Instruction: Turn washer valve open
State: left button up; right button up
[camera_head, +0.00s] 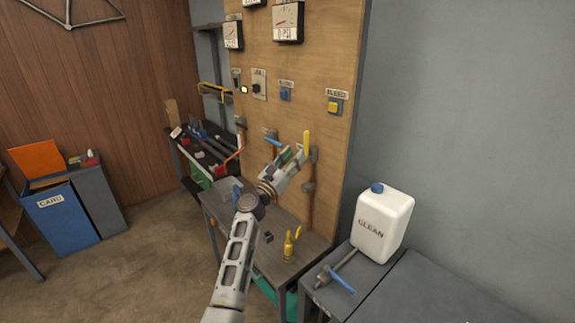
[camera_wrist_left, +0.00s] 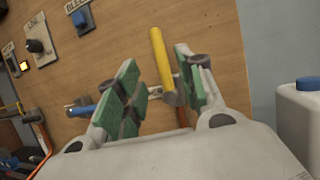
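A valve with a yellow handle (camera_head: 306,141) is mounted on the wooden panel, its handle pointing up. In the left wrist view the yellow handle (camera_wrist_left: 161,55) leans slightly and stands between the lines of my two fingers. A label beside its base is partly hidden by a finger, so I cannot read it all. My left gripper (camera_head: 290,158) is open with green finger pads, close to the valve; it also shows in the left wrist view (camera_wrist_left: 158,85). I cannot tell whether a finger touches the handle. My right gripper is not in view.
A blue-handled valve (camera_head: 271,137) sits left on the panel (camera_head: 335,60), with gauges, a knob and buttons above. Below is a bench (camera_head: 225,205) with a yellow item (camera_head: 289,247). A white CLEAN jug (camera_head: 381,222) stands right, near a blue-handled tool (camera_head: 338,275).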

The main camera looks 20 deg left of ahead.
pick_arm(q)
jog(key=shift+v, duration=1.6)
jog(key=shift+s, duration=0.1)
